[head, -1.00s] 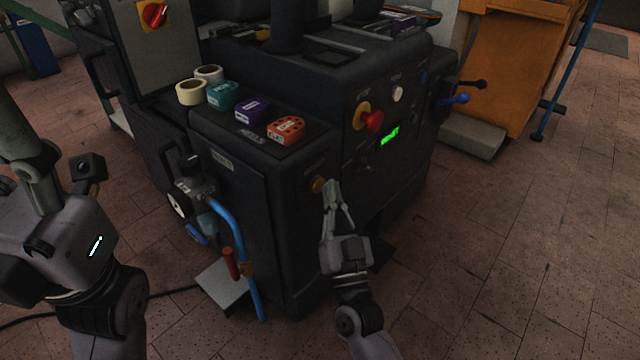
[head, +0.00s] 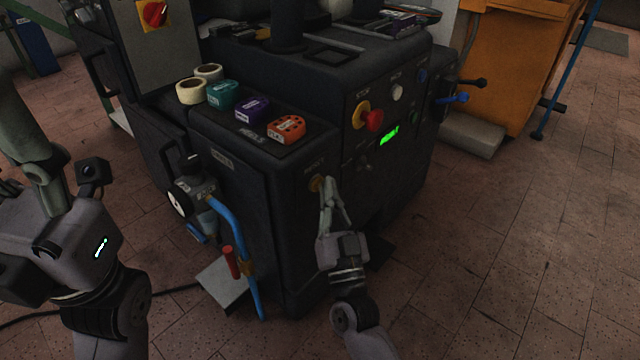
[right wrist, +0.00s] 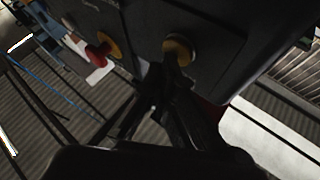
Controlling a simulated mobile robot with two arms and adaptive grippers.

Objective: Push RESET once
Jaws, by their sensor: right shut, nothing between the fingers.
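The RESET button (head: 315,183) is a yellow-orange round button on the front face of the black machine (head: 240,200), under a small RESET label. My right gripper (head: 327,182) is shut and empty, with its fingertips right at the button's right edge. In the right wrist view the yellow button (right wrist: 178,50) sits just beyond the closed fingertips (right wrist: 170,62), which overlap its lower part. I cannot tell whether the tips touch it or whether it is pressed in. My left arm shows at the left of the head view; its fingers are not in view.
A red stop button (head: 375,121) on a yellow base, a white button (head: 397,92) and a green lit display (head: 389,136) sit to the upper right on the machine. A blue hose (head: 232,232) hangs at the left. An orange box (head: 287,129) lies on top.

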